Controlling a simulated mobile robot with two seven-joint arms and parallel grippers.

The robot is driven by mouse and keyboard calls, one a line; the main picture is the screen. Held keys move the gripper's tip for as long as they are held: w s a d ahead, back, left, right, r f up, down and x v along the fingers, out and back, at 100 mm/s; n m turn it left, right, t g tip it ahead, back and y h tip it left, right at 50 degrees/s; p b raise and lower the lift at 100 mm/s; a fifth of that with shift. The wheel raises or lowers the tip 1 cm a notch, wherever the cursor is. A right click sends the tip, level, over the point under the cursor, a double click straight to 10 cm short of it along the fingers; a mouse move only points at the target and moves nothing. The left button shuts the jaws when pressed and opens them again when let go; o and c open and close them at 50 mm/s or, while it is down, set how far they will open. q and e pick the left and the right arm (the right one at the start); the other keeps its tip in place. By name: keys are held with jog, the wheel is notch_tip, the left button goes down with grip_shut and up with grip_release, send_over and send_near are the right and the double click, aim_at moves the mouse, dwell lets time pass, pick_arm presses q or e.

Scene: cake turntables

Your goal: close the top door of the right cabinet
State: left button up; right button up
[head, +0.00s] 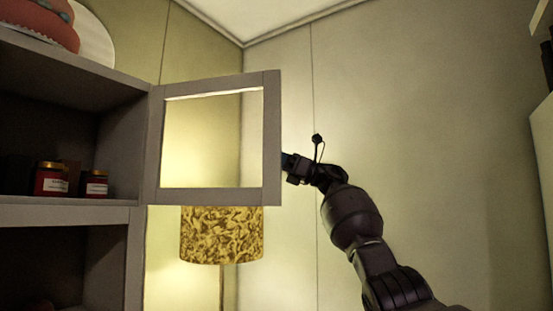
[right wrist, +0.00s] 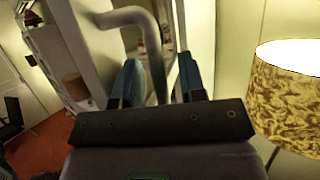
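The top door (head: 271,140) of the cabinet stands swung open in the head view, a grey frame around a clear pane. Its hinge side is at the left, on the cabinet (head: 139,250). My right gripper (head: 287,162) is at the door's free right edge, its fingertips hidden behind the frame. In the right wrist view, the two fingers of my right gripper (right wrist: 160,78) are apart. A grey curved handle (right wrist: 152,48) runs down between them; I cannot tell whether a finger touches it. My left gripper is in neither view.
Red jars (head: 50,180) stand on the cabinet shelf, and a red item on a white plate (head: 97,40) is on top. A lamp with a patterned shade (head: 221,236) stands behind the door, close to my right gripper in the wrist view. Pale walls lie beyond.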

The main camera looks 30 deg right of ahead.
grip_shut()
jog(key=shift+s+a, duration=0.1)
dwell(0.3)
